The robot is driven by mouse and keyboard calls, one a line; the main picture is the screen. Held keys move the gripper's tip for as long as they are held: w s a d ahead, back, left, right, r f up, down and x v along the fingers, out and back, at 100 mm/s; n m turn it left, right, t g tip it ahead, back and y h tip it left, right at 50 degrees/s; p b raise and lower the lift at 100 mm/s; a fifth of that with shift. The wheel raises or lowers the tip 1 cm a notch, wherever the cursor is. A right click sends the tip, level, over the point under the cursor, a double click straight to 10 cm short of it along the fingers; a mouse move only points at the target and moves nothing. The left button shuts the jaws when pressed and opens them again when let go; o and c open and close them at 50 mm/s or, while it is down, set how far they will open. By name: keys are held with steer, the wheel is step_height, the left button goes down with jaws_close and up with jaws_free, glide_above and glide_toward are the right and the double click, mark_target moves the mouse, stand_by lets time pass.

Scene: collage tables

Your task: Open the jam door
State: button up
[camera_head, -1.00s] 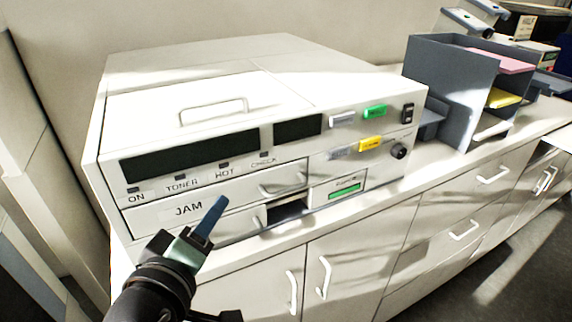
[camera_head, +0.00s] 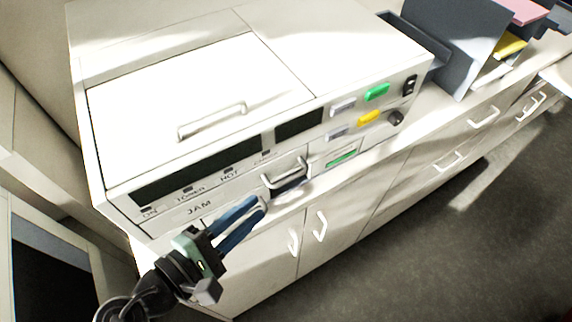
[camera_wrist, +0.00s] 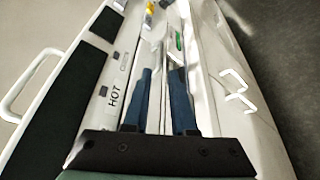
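The white machine has a front panel labelled JAM (camera_head: 199,207), the jam door, which looks shut. Its pale bar handle (camera_head: 284,179) is at the panel's right end, above a dark slot. My gripper (camera_head: 258,207) has two blue fingers, spread apart, in front of the jam door. The fingertips are just left of and below the handle in the head view. In the wrist view my gripper (camera_wrist: 163,72) points along the machine front with a gap between the fingers. I cannot tell whether the handle lies between them or whether they touch the door.
A green button (camera_head: 376,92), a yellow button (camera_head: 368,118) and a black knob (camera_head: 396,117) are on the machine's right side. A lid handle (camera_head: 212,120) is on top. Cabinet handles (camera_head: 320,227) stick out below. A grey paper organiser (camera_head: 470,45) stands to the right.

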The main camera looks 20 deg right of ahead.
mark_target(284, 183)
steer(key=p+x, duration=0.2)
steer(key=x, duration=0.9)
steer(key=shift+f, duration=0.1)
steer(key=shift+s+a, duration=0.1)
jaws_close()
stand_by(0.9)
